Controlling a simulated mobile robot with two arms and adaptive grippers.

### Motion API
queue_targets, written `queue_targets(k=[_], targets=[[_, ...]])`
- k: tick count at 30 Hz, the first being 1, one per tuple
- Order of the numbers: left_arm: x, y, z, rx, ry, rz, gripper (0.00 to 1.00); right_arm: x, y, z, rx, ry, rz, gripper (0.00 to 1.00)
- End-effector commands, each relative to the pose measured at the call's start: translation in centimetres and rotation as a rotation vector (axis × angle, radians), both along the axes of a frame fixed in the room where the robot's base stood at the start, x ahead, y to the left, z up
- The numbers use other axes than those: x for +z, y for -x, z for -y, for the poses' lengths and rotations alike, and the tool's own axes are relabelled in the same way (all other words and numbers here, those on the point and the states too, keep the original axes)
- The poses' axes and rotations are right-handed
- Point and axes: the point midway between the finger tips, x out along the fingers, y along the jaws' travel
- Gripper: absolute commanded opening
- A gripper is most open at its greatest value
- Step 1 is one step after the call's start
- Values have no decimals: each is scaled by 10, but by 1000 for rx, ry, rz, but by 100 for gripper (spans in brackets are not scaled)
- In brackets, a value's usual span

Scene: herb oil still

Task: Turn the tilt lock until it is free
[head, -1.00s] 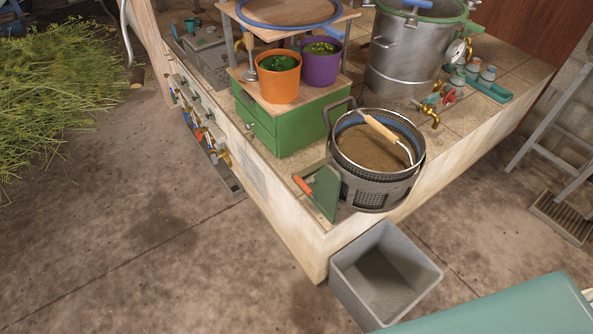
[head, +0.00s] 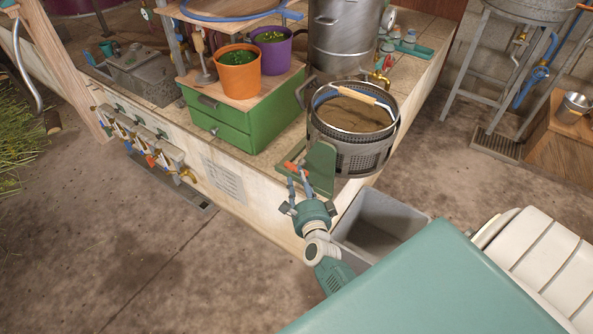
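The tilt lock appears to be the orange-handled lever (head: 290,167) on a green plate (head: 321,166) at the near corner of the tiled counter. The plate stands beside a perforated metal basket pot (head: 362,160), which has a wooden-grip bail handle (head: 354,94) and brown contents. My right gripper (head: 297,178) has its fingertips right at the orange handle, partly covering it. Whether the fingers are closed on the handle or only around it cannot be made out. My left gripper is out of view.
A grey open bin (head: 385,210) stands on the floor below the counter corner. A green drawer box (head: 236,132) carries an orange pot (head: 238,75) and a purple pot (head: 272,55). A steel vessel (head: 343,40) stands behind.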

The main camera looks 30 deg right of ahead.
Motion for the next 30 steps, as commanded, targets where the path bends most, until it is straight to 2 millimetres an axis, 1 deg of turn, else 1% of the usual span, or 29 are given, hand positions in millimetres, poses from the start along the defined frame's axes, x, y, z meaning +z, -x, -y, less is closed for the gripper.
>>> queue_targets(k=[1,3,6,9,14,20,23,25,26,30], targets=[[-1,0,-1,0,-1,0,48,-1,-10,4,1,3,1,34],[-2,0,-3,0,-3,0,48,-3,-21,8,1,2,0,34],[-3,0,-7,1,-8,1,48,-6,-33,13,1,3,-1,34],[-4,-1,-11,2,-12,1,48,-7,-41,16,1,3,-1,34],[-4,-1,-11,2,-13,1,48,-8,-46,18,1,1,-1,34],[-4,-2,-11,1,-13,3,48,-8,-46,18,2,2,-2,34],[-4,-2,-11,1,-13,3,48,-8,-46,18,2,2,-2,17],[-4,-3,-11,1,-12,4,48,-8,-46,18,2,2,-2,3],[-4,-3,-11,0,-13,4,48,-8,-45,18,2,2,-2,0],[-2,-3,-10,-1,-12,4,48,-7,-45,18,1,3,-5,0]])
